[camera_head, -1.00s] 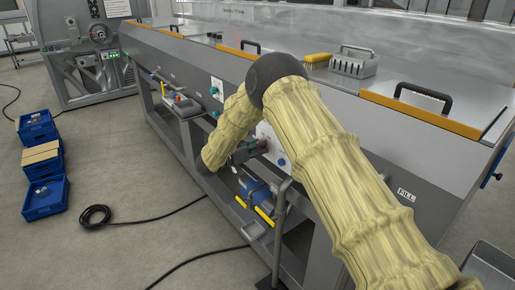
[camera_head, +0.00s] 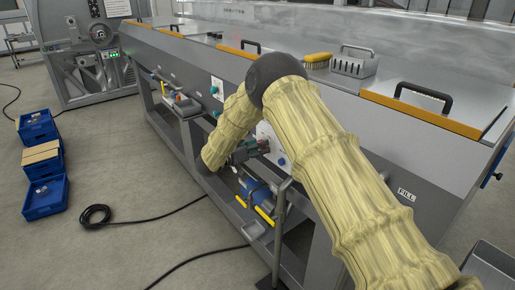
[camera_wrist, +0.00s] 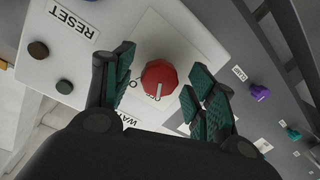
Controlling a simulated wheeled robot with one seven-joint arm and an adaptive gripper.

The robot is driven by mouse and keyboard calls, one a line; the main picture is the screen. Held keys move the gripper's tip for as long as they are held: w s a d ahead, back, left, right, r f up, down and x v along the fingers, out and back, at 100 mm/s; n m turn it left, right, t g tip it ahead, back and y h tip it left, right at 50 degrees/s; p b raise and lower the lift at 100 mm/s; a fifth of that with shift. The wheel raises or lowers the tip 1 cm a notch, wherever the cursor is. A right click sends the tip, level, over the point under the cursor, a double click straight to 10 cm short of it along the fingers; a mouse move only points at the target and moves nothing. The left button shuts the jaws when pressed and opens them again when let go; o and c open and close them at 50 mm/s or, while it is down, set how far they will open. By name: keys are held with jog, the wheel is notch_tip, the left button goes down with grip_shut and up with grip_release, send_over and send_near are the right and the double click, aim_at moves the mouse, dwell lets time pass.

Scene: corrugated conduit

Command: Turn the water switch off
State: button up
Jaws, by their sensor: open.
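The water switch is a red round knob (camera_wrist: 159,78) on a white plate, with a pale pointer line on its face. In the wrist view the line points toward the bottom of the picture. The lettering beside it is partly covered; "WA" shows below the knob. My gripper (camera_wrist: 157,74) is open, with one teal-padded finger on each side of the knob. Gaps show between the pads and the knob. In the head view my gripper (camera_head: 250,151) is at the white panel (camera_head: 268,133) on the machine's front, and the knob cannot be made out there.
A "RESET" label (camera_wrist: 74,20) and dark buttons (camera_wrist: 64,86) sit beside the switch plate. A purple knob (camera_wrist: 259,92) and a teal knob (camera_wrist: 293,134) lie to the right. Blue crates (camera_head: 45,197) and a coiled black cable (camera_head: 95,215) are on the floor.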

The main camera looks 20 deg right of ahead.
jog(key=shift+a, duration=0.1)
jog(key=v, duration=1.1)
jog(key=shift+s+a, duration=0.15)
jog(key=shift+a, duration=0.2)
